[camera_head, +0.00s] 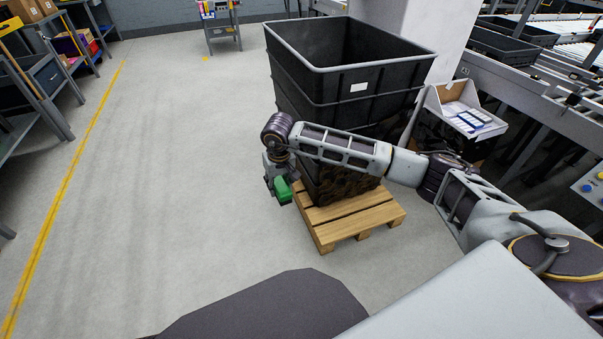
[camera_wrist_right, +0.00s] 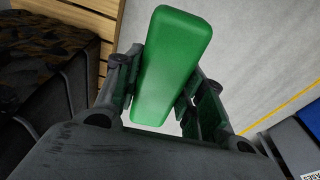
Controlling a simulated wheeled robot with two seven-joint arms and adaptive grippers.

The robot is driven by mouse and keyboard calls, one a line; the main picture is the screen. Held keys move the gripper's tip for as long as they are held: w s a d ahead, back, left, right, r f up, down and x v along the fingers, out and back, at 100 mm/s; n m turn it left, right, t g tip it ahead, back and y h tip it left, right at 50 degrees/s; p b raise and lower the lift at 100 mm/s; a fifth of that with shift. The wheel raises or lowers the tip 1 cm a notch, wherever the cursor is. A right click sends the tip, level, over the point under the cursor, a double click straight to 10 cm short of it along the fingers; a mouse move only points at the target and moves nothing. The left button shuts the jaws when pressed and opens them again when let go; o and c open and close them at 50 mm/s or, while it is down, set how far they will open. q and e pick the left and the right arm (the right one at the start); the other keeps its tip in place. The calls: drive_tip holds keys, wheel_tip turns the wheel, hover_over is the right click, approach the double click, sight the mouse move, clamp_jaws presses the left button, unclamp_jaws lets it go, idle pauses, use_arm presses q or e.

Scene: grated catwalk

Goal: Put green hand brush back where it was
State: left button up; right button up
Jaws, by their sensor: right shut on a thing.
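The green hand brush (camera_head: 282,190) is held by my right gripper (camera_head: 279,183), just left of the wooden pallet and above the grey floor. In the right wrist view the brush (camera_wrist_right: 175,70) is a green block between the two fingers of the right gripper (camera_wrist_right: 165,95), which are shut on it. The fingers touch both of its sides. Its bristles do not show. My left gripper is not in view.
Stacked black bins (camera_head: 320,72) stand on the wooden pallet (camera_head: 358,222), behind my right arm. A shelf (camera_head: 32,95) stands at the left, beyond a yellow floor line (camera_head: 66,190). The grey floor (camera_head: 170,150) between is clear. A paper-filled bin (camera_head: 462,112) and conveyors are at the right.

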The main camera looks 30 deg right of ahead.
drive_tip(key=s+a+r, duration=0.3)
drive_tip(key=a, duration=0.3)
drive_tip(key=s+a+r, duration=0.3)
drive_tip(key=a, duration=0.3)
drive_tip(key=shift+s+a, duration=0.2)
drive_tip(key=shift+a, duration=0.05)
drive_tip(key=shift+r, duration=0.1)
